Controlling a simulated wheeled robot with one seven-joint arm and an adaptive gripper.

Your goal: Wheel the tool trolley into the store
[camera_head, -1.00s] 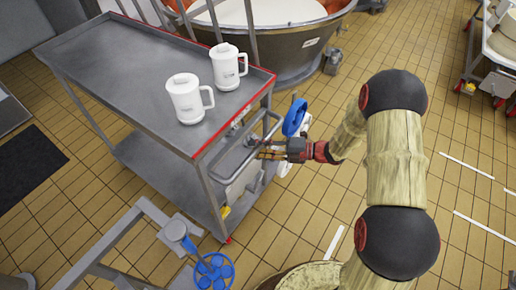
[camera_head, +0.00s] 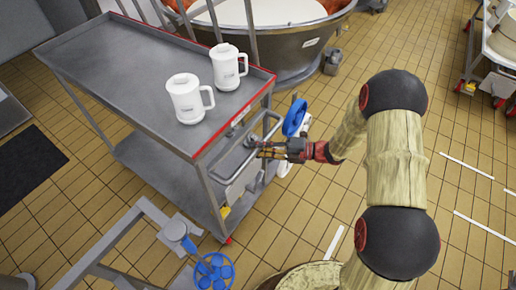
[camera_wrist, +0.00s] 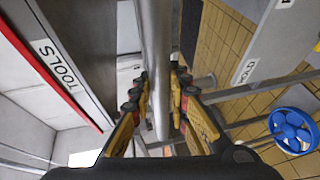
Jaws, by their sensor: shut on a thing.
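The tool trolley (camera_head: 115,62) is a grey steel cart with a red-edged top, a lower shelf and a bar handle at its near right end. Its "TOOLS" label (camera_wrist: 58,62) shows in the wrist view. Two white lidded mugs (camera_head: 187,99) (camera_head: 227,68) stand upright on its top near that end. My gripper (camera_head: 262,151) is at the handle. In the wrist view, my gripper (camera_wrist: 159,95) has its fingers on either side of the grey handle bar (camera_wrist: 156,50) and is shut on it. The store cannot be made out.
A large copper vat (camera_head: 290,45) stands behind the trolley. A blue handwheel (camera_head: 295,117) is close beside my gripper; a grey frame with another blue wheel (camera_head: 214,271) stands at the front. A rack (camera_head: 500,45) is at the far right. Tiled floor is clear right of my arm.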

